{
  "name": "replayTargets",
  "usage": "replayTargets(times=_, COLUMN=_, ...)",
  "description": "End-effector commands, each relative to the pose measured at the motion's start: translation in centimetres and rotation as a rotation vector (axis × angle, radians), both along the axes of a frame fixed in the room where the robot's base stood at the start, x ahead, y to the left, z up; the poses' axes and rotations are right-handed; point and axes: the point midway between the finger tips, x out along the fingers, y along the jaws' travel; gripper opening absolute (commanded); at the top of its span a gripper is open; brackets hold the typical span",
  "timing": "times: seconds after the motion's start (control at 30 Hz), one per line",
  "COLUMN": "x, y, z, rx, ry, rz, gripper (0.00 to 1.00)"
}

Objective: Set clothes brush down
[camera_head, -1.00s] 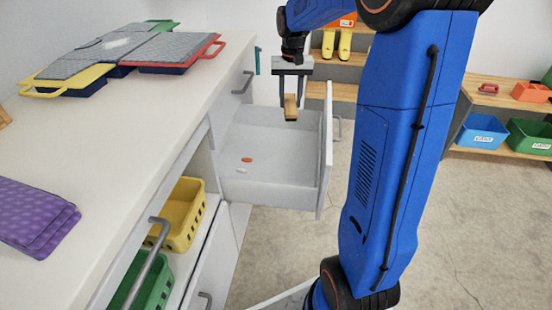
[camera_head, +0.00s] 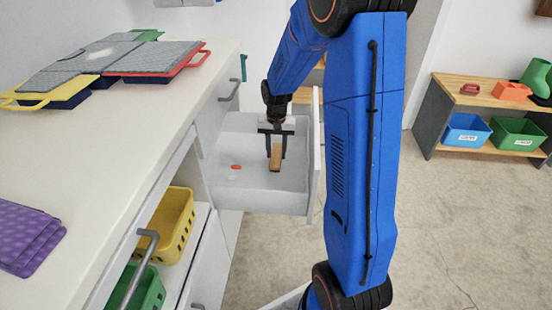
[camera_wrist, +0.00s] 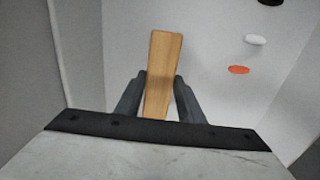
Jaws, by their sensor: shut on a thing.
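The clothes brush shows as a wooden, light brown piece (camera_head: 275,158) in the head view. My gripper (camera_head: 275,150) is shut on it and points down inside the open white drawer (camera_head: 262,201). In the wrist view the brush (camera_wrist: 163,62) stands between the two dark fingers of my gripper (camera_wrist: 160,98), its wooden end reaching past them over the drawer floor. I cannot tell whether the brush touches the floor. Its bristles are not visible.
An orange piece (camera_head: 236,167) and a white piece (camera_head: 232,178) lie on the drawer floor, left of the brush; a dark piece (camera_wrist: 270,2) shows at the wrist view's top edge. Drawer walls stand close around my gripper. The white counter (camera_head: 110,150) is at left.

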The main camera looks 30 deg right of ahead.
Motion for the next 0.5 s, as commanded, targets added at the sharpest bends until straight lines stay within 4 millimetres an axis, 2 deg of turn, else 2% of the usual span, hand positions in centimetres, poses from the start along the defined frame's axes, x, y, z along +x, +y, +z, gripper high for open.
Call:
replayTargets(times=0.23, x=-0.1, y=0.0, z=-3.0, rx=0.001, ry=0.003, rz=0.000, gripper=0.17)
replayTargets(times=0.5, x=0.0, y=0.0, z=-3.3, rx=0.000, ry=0.000, rz=0.000, gripper=0.17)
